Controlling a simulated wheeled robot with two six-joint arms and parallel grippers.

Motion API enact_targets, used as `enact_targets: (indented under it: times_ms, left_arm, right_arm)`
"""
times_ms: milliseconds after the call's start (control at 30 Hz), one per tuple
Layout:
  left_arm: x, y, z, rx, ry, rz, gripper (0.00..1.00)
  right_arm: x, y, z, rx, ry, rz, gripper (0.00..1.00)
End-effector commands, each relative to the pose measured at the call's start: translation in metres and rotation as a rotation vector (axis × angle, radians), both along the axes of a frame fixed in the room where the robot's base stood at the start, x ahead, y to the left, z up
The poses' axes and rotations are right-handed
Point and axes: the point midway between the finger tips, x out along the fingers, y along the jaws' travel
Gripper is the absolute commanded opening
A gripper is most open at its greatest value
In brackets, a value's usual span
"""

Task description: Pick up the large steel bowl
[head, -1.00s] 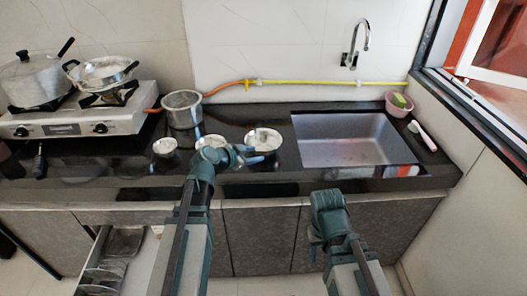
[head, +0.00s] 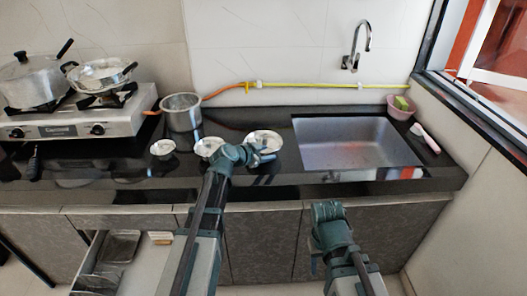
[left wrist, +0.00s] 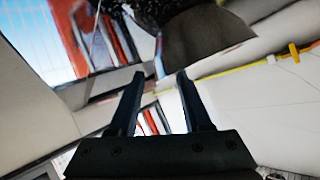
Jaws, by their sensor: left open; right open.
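Three steel bowls stand in a row on the black counter, left of the sink. The large steel bowl (head: 264,138) is the rightmost and widest, upright. The middle bowl (head: 208,146) and the small bowl (head: 162,147) are to its left. My left gripper (head: 266,154) is open at the near side of the large bowl and overlaps its near edge in the head view; I cannot tell whether it touches. In the left wrist view the two fingers (left wrist: 158,80) are apart with nothing between them. My right gripper (head: 315,262) hangs low in front of the cabinets, away from the bowls.
A steel pot (head: 181,112) stands behind the bowls. The sink (head: 352,145) is to the right, under a tap (head: 355,50). A gas stove (head: 70,125) carries a pot and a pan at the left. A yellow hose (head: 310,85) runs along the wall. A drawer (head: 105,262) is open below.

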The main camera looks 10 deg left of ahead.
Motion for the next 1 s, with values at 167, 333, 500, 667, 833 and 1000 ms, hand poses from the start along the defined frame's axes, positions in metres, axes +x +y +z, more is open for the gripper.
enact_targets:
  times_ms: [167, 333, 500, 667, 833, 1000]
  left_arm:
    - [0.014, -0.005, -0.011, 0.000, 0.001, -0.002, 0.49]
    - [0.035, -0.014, -0.024, 0.000, 0.000, -0.002, 0.49]
    - [0.041, -0.018, -0.026, 0.000, 0.000, 0.000, 0.49]
    - [0.040, -0.018, -0.025, 0.000, 0.000, 0.000, 0.45]
    - [0.040, -0.018, -0.025, 0.000, 0.001, -0.001, 0.15]
    - [0.040, -0.018, -0.025, 0.000, 0.001, -0.001, 0.00]
  right_arm:
    - [0.000, 0.000, -0.011, 0.000, 0.000, 0.000, 0.50]
    - [0.000, 0.000, -0.024, 0.000, 0.000, 0.000, 0.50]
    - [0.000, 0.000, -0.026, 0.000, 0.000, 0.000, 0.50]
    - [0.000, 0.000, -0.025, 0.000, 0.000, 0.000, 0.50]
    - [0.000, 0.000, -0.025, 0.000, 0.000, 0.000, 0.50]
    - [0.000, 0.000, -0.025, 0.000, 0.000, 0.000, 0.50]
